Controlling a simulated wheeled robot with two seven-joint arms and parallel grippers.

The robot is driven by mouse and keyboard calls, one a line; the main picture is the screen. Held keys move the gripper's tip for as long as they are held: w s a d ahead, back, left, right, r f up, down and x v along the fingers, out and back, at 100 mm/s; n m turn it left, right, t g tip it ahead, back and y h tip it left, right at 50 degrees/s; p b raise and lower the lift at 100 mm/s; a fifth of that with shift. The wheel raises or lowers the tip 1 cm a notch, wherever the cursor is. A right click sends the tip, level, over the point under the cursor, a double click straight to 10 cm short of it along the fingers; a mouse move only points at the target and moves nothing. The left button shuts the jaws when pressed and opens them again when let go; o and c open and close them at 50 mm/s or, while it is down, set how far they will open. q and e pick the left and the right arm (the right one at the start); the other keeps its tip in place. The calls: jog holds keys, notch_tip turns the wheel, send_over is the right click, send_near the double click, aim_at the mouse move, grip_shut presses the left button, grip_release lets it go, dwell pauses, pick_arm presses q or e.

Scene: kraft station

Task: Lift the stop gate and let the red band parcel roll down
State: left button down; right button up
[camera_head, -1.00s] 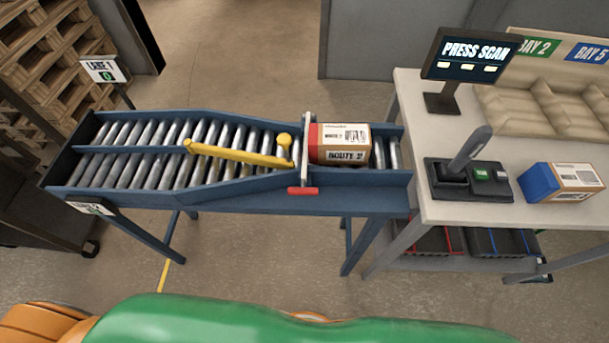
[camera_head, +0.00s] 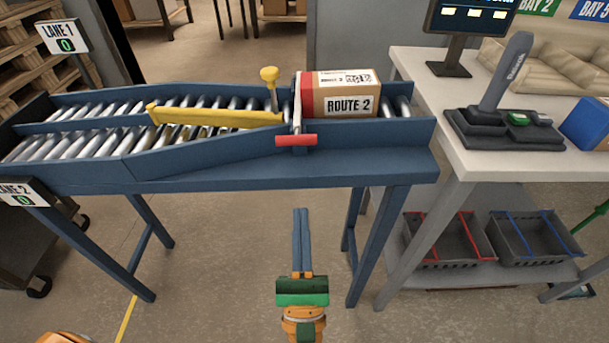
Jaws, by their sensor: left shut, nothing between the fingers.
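The stop gate (camera_head: 297,112) is a grey bar across the roller conveyor, with a red handle (camera_head: 296,140) at its near end, over the blue side rail. It is down. The red band parcel (camera_head: 345,95), a brown box with a red band at its left end and a "ROUTE 2" label, sits on the rollers right behind the gate, on its right side. My left gripper (camera_head: 302,212) is below and in front of the conveyor, pointing up the picture, its two fingers shut together and empty. It is apart from the red handle. My right gripper is not in view.
A yellow diverter arm (camera_head: 215,117) with a knobbed post lies over the rollers left of the gate. The blue conveyor rail (camera_head: 385,160) runs in front. A white table (camera_head: 480,165) with a scanner (camera_head: 505,80) stands at right. Bins (camera_head: 445,240) sit on its lower shelf.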

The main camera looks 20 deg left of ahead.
aim_at(299, 165)
pick_arm(q)
jog(key=p+x, duration=0.3)
jog(key=x, duration=0.6)
jog(key=shift+r, duration=0.15)
jog(key=shift+w+a+r+p, duration=0.15)
jog(key=shift+w+p, duration=0.15)
jog(key=shift+w, duration=0.15)
